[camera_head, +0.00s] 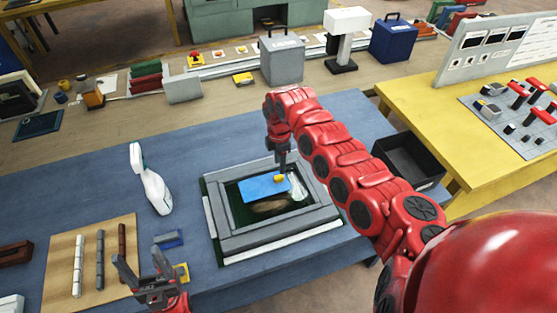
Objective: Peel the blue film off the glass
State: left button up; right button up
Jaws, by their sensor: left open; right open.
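The blue film (262,188) lies over part of the dark glass (232,203), inside a grey frame (235,241) on the blue table. A small yellow piece (279,178) sits at the film's upper right part. My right gripper (283,168) points down just above this yellow piece; its fingertips are small and partly hidden, and I cannot tell if they touch it. My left gripper (143,275) is open and empty at the lower left, beside the tan board and apart from the frame.
A black bin (409,162) stands at the right.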

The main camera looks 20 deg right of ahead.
aim_at(279, 176)
notch_tip(279, 176, down, 8)
jog(key=b, duration=0.4)
jog(key=shift+a+r, duration=0.1)
grip_shut()
dwell(1.5)
jog(key=shift+r, duration=0.2)
jog(key=shift+w+r, duration=0.1)
jog(key=shift+r, duration=0.2)
jog(key=shift+r+p, duration=0.5)
jog(key=shift+p, duration=0.05)
jog(key=shift+r+p, duration=1.75)
jog(key=shift+r, duration=0.8)
